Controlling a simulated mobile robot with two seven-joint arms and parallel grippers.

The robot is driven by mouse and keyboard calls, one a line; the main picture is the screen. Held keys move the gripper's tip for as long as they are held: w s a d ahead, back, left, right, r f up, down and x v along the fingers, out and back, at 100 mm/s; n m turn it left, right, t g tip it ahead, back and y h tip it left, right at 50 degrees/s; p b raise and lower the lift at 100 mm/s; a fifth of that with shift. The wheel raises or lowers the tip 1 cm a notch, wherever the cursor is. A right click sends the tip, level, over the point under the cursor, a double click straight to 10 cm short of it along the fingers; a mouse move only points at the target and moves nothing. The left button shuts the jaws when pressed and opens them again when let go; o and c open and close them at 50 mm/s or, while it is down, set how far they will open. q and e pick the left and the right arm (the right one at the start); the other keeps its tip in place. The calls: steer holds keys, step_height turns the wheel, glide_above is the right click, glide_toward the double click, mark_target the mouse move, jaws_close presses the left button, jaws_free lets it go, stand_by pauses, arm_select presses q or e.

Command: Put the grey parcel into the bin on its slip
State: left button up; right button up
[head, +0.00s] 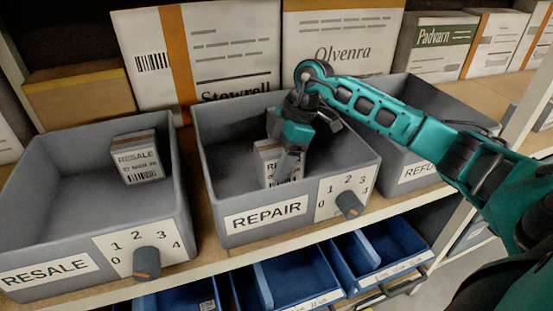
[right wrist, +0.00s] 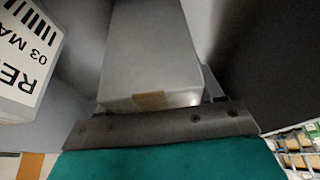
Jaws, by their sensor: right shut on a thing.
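My right gripper (head: 291,150) reaches down into the grey REPAIR bin (head: 215,165), in the middle of the shelf. It is shut on the grey parcel (right wrist: 150,50), which has a patch of brown tape and fills the space past the jaw in the right wrist view. In the head view the gripper mostly hides this parcel, and its slip is not readable. A pale labelled parcel (head: 266,160) shows beside the gripper inside the same bin. A labelled box (right wrist: 25,60) is also close at left in the right wrist view. My left gripper is not in view.
A RESALE bin (head: 35,190) at left holds a labelled parcel (head: 136,157). A bin marked REFU (head: 395,160), its label partly covered, stands at right behind my arm. Dials (head: 146,262) are on the bin fronts. Cartons (head: 200,55) stand behind; blue bins (head: 290,275) sit below.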

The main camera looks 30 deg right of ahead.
steer(key=o, duration=1.2)
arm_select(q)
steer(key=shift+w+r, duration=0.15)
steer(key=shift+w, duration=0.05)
arm_select(e)
steer(key=shift+o, duration=0.2)
steer(key=p+v, duration=0.2)
steer(key=v, duration=1)
steer(key=shift+r, duration=0.1)
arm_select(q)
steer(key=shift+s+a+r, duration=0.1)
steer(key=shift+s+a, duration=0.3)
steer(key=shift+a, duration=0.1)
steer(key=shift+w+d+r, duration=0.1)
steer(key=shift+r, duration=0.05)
arm_select(e)
steer(key=shift+s, duration=0.15)
